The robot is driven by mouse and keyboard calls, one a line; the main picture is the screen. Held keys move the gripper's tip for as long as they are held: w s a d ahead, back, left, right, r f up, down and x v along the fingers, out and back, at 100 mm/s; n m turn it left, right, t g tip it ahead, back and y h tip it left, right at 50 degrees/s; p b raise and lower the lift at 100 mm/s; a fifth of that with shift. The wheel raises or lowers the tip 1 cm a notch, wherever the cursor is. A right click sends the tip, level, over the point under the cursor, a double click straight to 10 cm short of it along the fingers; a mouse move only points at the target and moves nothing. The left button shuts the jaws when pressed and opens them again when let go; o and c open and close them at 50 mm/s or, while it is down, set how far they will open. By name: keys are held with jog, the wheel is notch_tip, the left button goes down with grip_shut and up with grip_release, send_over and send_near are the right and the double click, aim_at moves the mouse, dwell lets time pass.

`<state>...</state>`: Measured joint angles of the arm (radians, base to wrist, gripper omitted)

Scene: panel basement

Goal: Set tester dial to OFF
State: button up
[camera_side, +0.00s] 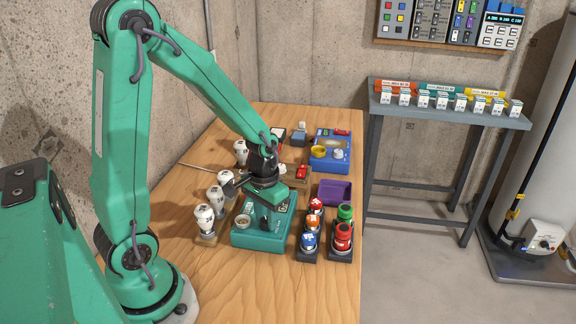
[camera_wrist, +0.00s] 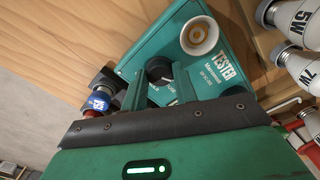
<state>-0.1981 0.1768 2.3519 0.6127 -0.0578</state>
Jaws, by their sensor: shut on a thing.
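The tester (camera_side: 262,236) is a teal box on the wooden table, with a round white-rimmed socket (camera_side: 243,221) at its left in the side view. In the wrist view the tester (camera_wrist: 222,66) shows its printed label and the socket (camera_wrist: 199,36). Its black dial (camera_wrist: 158,68) sits between my gripper's two teal fingers. My gripper (camera_side: 269,214) points down onto the tester and hides the dial in the side view. My gripper (camera_wrist: 157,80) is shut on the dial. The dial's pointer and the OFF mark cannot be read.
White bulbs (camera_side: 205,217) stand left of the tester. Red, blue and green capped pieces (camera_side: 342,236) stand in dark holders to its right. A purple tray (camera_side: 336,192) and a blue box (camera_side: 331,160) are farther back. The table's front right is clear.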

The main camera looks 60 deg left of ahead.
aim_at(266, 221)
jog(key=o, duration=1)
jog(key=shift+c, duration=0.2)
jog(key=shift+r, duration=0.2)
jog(key=shift+r, duration=3.75)
jog(key=s+d+r+m+t, duration=0.1)
jog(key=s+d+r+t, duration=0.1)
jog(key=s+d+r, duration=0.1)
jog(key=s+d+r+m+t, duration=0.2)
jog(key=s+d+r+t, duration=0.1)
jog(key=r, duration=0.5)
jog(key=shift+s+r+t, duration=0.15)
jog(key=shift+s+t, duration=0.15)
jog(key=shift+s, duration=0.6)
